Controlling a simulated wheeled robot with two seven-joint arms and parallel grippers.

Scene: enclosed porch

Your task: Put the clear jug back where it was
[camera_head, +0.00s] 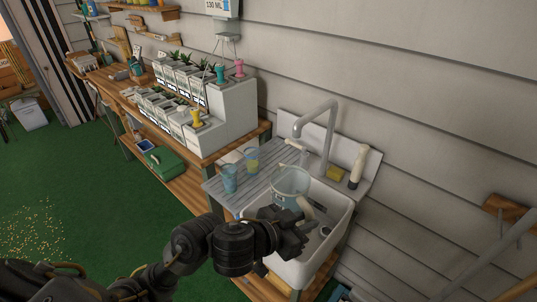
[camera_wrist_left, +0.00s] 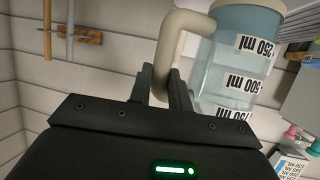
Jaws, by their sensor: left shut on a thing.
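The clear jug (camera_head: 289,180) has a bluish tint and a cream handle, and it shows over the near left part of the white sink (camera_head: 336,240). In the left wrist view the jug (camera_wrist_left: 236,62) shows white labels reading 250, 500 and 750 ml. My left gripper (camera_head: 299,226) is shut on the jug's handle; its dark fingers (camera_wrist_left: 166,88) are on either side of the handle in the wrist view. I cannot tell whether the jug's base touches anything. My right gripper is out of view.
Two blue tumblers (camera_head: 230,179) (camera_head: 251,161) stand on the grey drainboard (camera_head: 216,189) left of the sink. A grey tap (camera_head: 326,130) arches behind the jug. A yellow sponge (camera_head: 334,173) and a cream-handled thing (camera_head: 358,165) are at the back.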

